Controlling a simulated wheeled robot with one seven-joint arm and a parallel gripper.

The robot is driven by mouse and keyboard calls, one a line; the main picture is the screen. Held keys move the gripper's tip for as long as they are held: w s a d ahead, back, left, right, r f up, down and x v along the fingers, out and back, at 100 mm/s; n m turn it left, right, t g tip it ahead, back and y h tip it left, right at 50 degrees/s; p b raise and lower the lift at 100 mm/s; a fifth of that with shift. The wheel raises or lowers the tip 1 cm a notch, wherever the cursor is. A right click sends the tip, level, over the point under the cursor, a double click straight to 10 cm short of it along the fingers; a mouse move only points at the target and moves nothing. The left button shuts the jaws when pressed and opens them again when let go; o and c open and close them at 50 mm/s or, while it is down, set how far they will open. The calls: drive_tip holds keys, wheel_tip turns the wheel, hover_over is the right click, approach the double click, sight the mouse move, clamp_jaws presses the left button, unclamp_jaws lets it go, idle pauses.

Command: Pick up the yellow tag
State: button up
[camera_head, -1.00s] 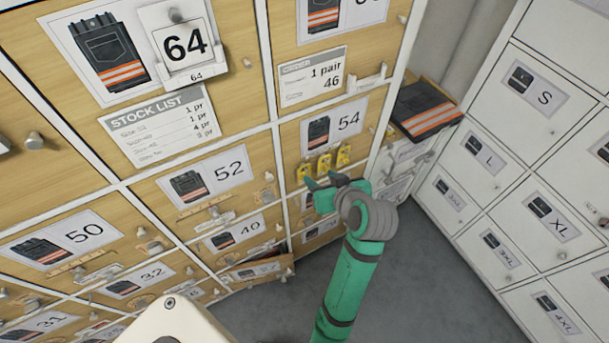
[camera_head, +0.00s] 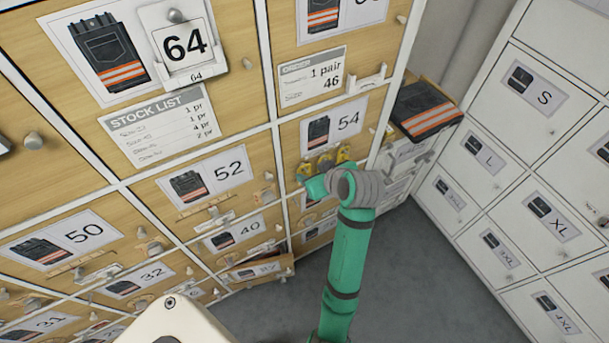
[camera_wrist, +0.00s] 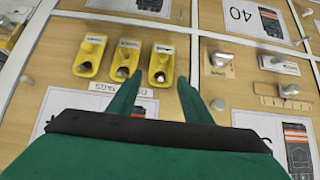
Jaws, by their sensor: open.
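Three yellow tags hang in a row on the wooden door marked 54, below its label. In the head view the right one (camera_head: 343,154) shows best; my gripper partly covers the row. In the wrist view they are the left tag (camera_wrist: 90,55), the middle tag (camera_wrist: 125,58) and the right tag (camera_wrist: 161,65), each with a silvery peg or knob. My gripper (camera_wrist: 157,90) is open and empty. Its fingers point at the door, with the right tag roughly between and beyond the fingertips. In the head view my gripper (camera_head: 312,186) is right at the row.
A wooden-fronted cabinet with numbered doors, such as 52 (camera_head: 230,169), fills the left. A dark folded garment with orange stripes (camera_head: 427,108) lies to the right of door 54. White lockers (camera_head: 480,150) stand at right. Small knobs and holders (camera_wrist: 219,64) sit beside the tags. Grey floor is clear.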

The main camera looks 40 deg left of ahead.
sight(304, 171)
drive_tip(key=shift+x, duration=2)
drive_tip(key=shift+s, duration=0.15)
drive_tip(key=shift+c, duration=0.6)
drive_tip(key=c, duration=0.7)
